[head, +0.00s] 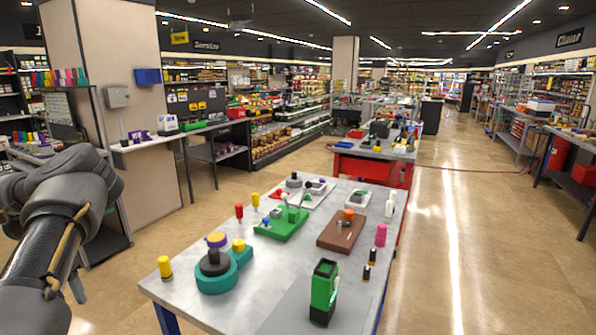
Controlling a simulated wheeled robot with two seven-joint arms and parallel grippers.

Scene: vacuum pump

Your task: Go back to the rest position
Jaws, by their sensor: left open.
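My left arm comes in from the left edge, with its dark wrist and left gripper (62,185) raised to the left of the table and clear of it. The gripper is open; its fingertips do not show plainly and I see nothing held. My right gripper is not in view. The grey work table (270,290) is in front of me. A teal pump-like part (217,278) with a dark middle and purple top stands at its left. A green and black block (324,292) stands upright near the front. A green fixture (281,226) and a brown board (342,231) lie further back.
A beige pillar (118,110) with a shelf rises at the left. Open floor (470,240) lies to the right.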

